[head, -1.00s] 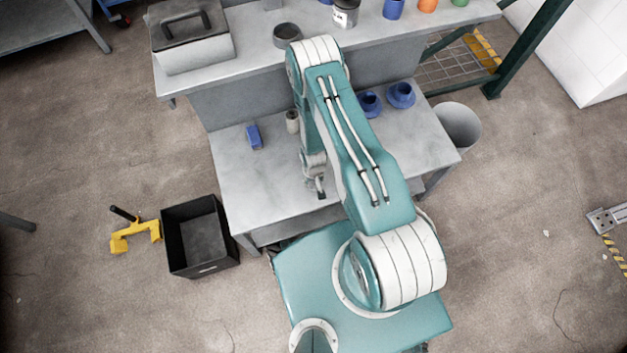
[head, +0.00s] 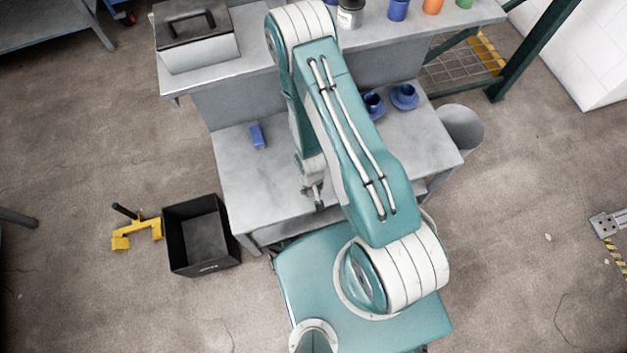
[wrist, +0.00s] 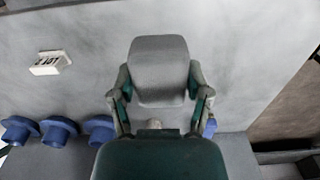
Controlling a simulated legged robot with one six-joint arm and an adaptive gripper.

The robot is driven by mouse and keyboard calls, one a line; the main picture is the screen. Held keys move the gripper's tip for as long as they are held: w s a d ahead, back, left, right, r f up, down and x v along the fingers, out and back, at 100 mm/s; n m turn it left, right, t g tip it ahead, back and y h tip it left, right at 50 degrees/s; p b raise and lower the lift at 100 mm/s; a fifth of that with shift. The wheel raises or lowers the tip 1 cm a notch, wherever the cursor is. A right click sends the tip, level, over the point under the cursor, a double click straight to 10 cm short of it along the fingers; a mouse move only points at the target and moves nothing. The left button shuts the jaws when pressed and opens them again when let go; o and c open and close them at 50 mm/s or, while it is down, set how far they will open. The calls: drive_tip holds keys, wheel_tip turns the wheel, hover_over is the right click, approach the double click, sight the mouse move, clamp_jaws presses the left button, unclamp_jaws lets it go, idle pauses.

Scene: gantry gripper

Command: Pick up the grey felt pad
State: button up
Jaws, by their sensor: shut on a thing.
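The grey felt pad (wrist: 160,70) shows in the wrist view as a rounded grey block. My gripper (wrist: 160,92) is shut on it, with one finger on its left side and one on its right. In the head view my gripper (head: 318,200) hangs over the lower bench near its front edge. The pad cannot be made out there. Whether the pad clears the bench is hard to tell.
The lower bench (head: 240,185) holds a blue block (head: 257,136) and blue cups (head: 404,95). A raised shelf (head: 260,57) behind carries a grey toolbox (head: 197,45) and several jars. A black crate (head: 200,235) stands on the floor at left.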

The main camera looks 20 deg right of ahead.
drive_tip(key=s+a+r, duration=0.3)
drive_tip(key=s, duration=0.3)
drive_tip(key=shift+s+a+r, duration=0.15)
drive_tip(key=shift+s+a, duration=0.1)
drive_tip(key=shift+a, duration=0.15)
drive_tip(key=o, duration=0.3)
drive_tip(key=shift+c, duration=1.3)
drive_tip(key=shift+w, duration=0.1)
drive_tip(key=shift+w, duration=0.2)
